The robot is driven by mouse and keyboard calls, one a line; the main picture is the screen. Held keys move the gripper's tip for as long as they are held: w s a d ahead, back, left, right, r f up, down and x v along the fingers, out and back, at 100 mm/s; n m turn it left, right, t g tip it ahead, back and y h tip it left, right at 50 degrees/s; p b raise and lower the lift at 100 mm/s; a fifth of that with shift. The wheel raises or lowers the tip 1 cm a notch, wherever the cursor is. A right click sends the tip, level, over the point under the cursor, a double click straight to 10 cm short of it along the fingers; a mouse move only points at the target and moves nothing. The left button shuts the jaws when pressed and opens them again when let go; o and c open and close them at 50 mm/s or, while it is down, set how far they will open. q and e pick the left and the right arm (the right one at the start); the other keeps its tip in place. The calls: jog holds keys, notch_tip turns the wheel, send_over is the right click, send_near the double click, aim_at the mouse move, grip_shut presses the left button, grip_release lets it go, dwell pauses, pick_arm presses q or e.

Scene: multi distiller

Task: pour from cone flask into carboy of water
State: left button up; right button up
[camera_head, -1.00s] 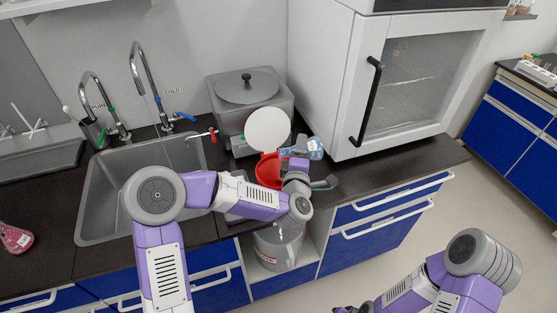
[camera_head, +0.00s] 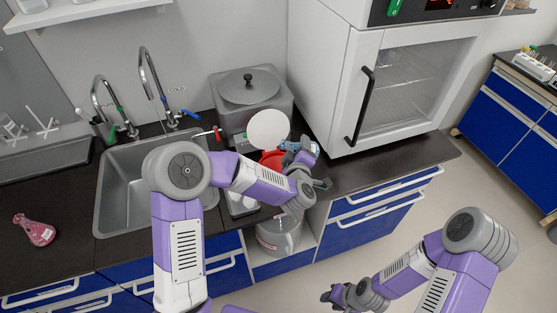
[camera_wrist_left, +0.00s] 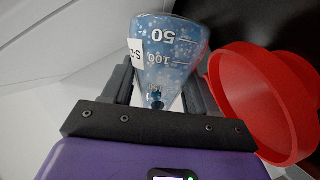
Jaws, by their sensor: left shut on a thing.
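My left gripper (camera_wrist_left: 160,95) is shut on a cone flask (camera_wrist_left: 168,50) of speckled blue liquid. In the wrist view its narrow end lies between the fingers, its wide end points away, and its marks read upside down. In the head view the flask (camera_head: 291,146) is mostly hidden by my left gripper (camera_head: 301,160), beside a red funnel (camera_head: 270,158). The funnel's wide rim also shows right of the flask in the wrist view (camera_wrist_left: 245,65). A clear carboy (camera_head: 278,240) stands in the niche below the counter; its top is hidden. My right gripper (camera_head: 338,295) is low at front, its jaws unclear.
A grey distiller (camera_head: 250,92) stands behind the funnel, with a white disc (camera_head: 268,130) in front. A white oven (camera_head: 335,75) is to the right, a sink (camera_head: 122,205) to the left. A pink flask (camera_head: 36,230) rests on the left counter.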

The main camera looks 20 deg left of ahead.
pick_arm(q)
jog(key=r+m+p, duration=0.1)
jog(key=p, duration=0.1)
jog(key=m+g+y+p, duration=0.1)
jog(key=p, duration=0.1)
jog(key=shift+s+a+r+p, duration=0.1)
jog(key=shift+a+r+p, duration=0.05)
jog(key=shift+r+p, duration=0.2)
jog(key=d+m+p, duration=0.1)
jog(key=p, duration=0.2)
jog(key=m+g+y+p, duration=0.1)
jog(key=m+p, duration=0.1)
jog(key=p, duration=0.1)
jog(key=shift+w+d+m+g, duration=0.3)
jog(key=shift+w+d, duration=0.05)
jog(key=shift+w, duration=0.05)
jog(key=shift+w+d+f+m+y+p, duration=0.3)
jog(key=shift+m+y+p, duration=0.35)
jog(key=shift+p, duration=0.6)
jog(key=shift+d+f+m+g+y+p, duration=0.15)
jog(key=shift+f+m+g+y+p, duration=0.1)
jog(key=shift+m+g+y+p, duration=0.15)
jog(key=shift+w, duration=0.1)
